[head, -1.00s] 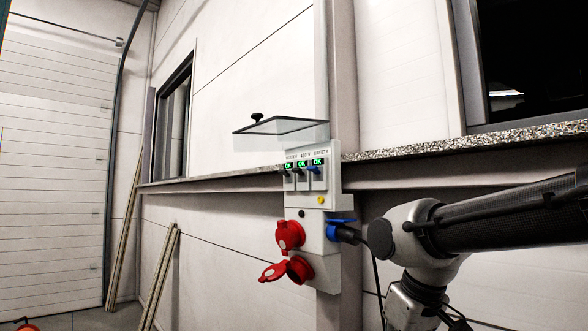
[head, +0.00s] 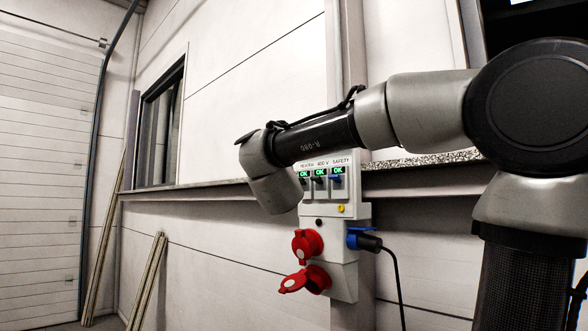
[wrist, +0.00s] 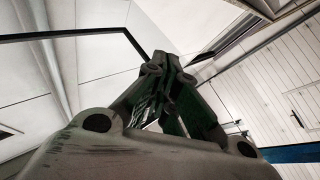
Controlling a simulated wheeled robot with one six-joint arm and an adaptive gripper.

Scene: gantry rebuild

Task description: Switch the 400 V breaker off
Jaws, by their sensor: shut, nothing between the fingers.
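The wall-mounted breaker box (head: 350,212) is in the middle of the head view, with three breakers side by side. The 400 V breaker (head: 319,183) is the middle one, under a green OK display, with a dark lever. My gripper (wrist: 170,62) shows only in the wrist view, shut and empty. No breaker is discernible there.
Two red sockets (head: 307,243) with flaps and a blue plug (head: 366,240) with a hanging black cable are low on the box. A ledge (head: 215,190) runs along the wall. Planks (head: 148,282) lean at the left. A thin dark bar (wrist: 70,33) crosses the wrist view's upper left, possibly the cover's edge.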

